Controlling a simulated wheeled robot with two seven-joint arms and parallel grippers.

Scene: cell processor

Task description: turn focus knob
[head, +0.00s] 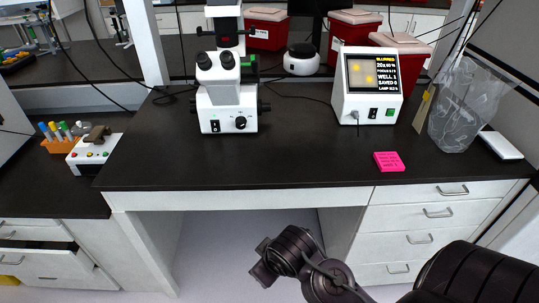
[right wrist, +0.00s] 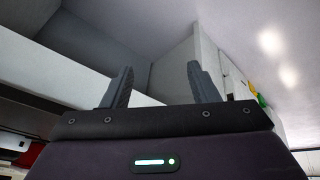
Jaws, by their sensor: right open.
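The white microscope (head: 227,98) stands upright on the black bench, left of the middle in the head view. A dark side knob (head: 265,106) sticks out low on its right, and another dark knob (head: 240,122) is on the front of its base. I cannot tell for sure which is the focus knob. My right gripper (head: 262,262) is low in front of the bench, well below and apart from the microscope. In the right wrist view its two fingers (right wrist: 161,88) are apart with nothing between them. My left gripper is out of view.
A white monitor box (head: 367,85) stands right of the microscope, with a pink note pad (head: 389,161) in front. A clear bag (head: 462,105) is at the right. The bench front edge (head: 240,198) lies between my gripper and the microscope. Bare bench top lies before the microscope.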

